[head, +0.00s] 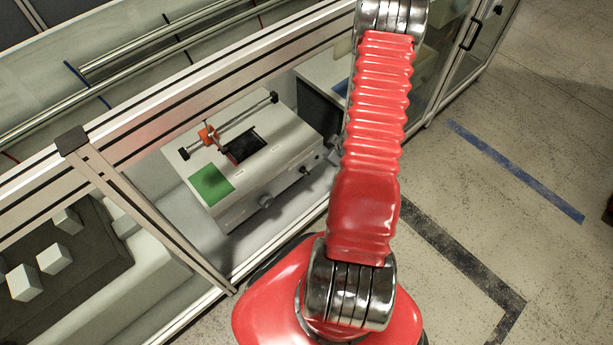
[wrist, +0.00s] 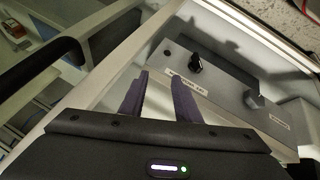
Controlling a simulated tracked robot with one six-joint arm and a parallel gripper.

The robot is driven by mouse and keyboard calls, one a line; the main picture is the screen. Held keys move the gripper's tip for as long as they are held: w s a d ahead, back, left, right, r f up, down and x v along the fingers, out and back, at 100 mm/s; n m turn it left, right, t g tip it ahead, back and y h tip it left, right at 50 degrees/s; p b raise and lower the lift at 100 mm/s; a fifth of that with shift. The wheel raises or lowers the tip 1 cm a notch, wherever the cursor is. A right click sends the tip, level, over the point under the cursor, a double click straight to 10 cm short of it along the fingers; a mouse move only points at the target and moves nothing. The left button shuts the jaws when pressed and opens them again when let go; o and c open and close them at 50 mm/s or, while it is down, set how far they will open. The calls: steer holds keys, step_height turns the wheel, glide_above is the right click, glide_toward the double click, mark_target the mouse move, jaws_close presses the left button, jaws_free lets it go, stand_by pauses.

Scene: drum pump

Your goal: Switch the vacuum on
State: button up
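A grey box-shaped device (head: 237,150) stands inside the framed enclosure. Its front panel (wrist: 225,85) fills much of the wrist view, turned round. A black knob (wrist: 195,63) sits on the panel beside a white label (wrist: 188,81) whose text is too blurred to read surely. The black knob shows small in the head view (head: 304,170). My gripper (wrist: 159,80) is open and empty, its fingers apart, short of the black knob. My arm hides most of it in the head view.
An aluminium rail (head: 150,145) and a slanted post (head: 150,220) frame the enclosure. The device's top carries a green pad (head: 211,185) and an orange clamp (head: 208,135) on a rod. White blocks (head: 54,259) stand on a dark tray at left.

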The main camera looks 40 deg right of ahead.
mark_target(307, 174)
steer(key=s+a+f+t, duration=0.3)
steer(key=a+f, duration=0.1)
steer(key=f, duration=0.2)
steer(key=s+a+f+n+t, duration=0.1)
steer(key=s+a+f+t, duration=0.3)
steer(key=f, duration=0.3)
steer(key=shift+a+f, duration=0.15)
steer(key=shift+a, duration=0.15)
steer(key=shift+r+x, duration=0.2)
steer(key=shift+x, duration=6.7)
steer(key=shift+d, duration=0.1)
steer(key=shift+c, duration=0.2)
